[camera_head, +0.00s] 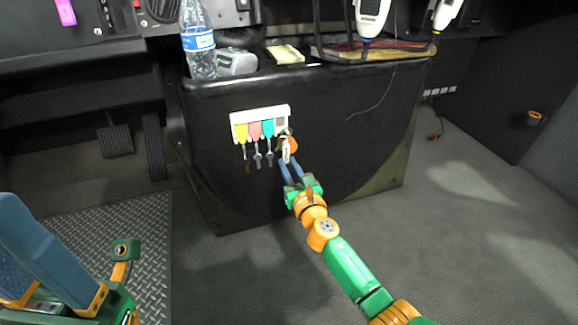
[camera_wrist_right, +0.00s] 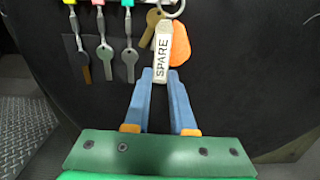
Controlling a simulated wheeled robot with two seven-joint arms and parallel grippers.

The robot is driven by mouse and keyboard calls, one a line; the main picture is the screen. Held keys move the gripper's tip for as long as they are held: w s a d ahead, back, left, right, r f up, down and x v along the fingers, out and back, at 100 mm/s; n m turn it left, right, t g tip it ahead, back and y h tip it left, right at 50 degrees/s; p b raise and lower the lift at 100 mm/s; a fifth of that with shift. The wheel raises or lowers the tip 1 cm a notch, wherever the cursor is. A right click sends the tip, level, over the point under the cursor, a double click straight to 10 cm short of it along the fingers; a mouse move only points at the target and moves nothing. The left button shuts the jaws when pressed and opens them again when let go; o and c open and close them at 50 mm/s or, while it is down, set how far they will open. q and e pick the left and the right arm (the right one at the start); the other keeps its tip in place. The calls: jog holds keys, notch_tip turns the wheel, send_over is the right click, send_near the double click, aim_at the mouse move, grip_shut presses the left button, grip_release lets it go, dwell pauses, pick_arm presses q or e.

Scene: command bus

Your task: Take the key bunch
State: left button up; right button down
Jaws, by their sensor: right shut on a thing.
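The key bunch (camera_head: 286,150) hangs at the right end of a white key rack (camera_head: 238,119) on the front of the black console. In the right wrist view it shows a metal ring, brass key, orange fob and white tag (camera_wrist_right: 162,53) marked SPARE. My right gripper (camera_head: 287,164) has its blue fingertips on both sides of the tag's lower end, shut on it. The ring's top is cut off in the wrist view, and the head view is too small to show how it hangs. My left gripper (camera_head: 40,245) is at the lower left, away from the rack; its fingertips are unclear.
Yellow, pink and teal tagged keys (camera_head: 254,130) hang close to the left of the bunch. Open floor (camera_head: 470,215) lies to the right.

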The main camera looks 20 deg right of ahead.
jog(key=shift+r, duration=0.1)
jog(key=shift+s+p, duration=0.45)
jog(key=shift+s, duration=0.65)
jog(key=shift+s, duration=0.3)
jog(key=shift+s+d+p, duration=0.15)
jog(key=shift+s+p, duration=0.5)
jog(key=shift+s, duration=1.55)
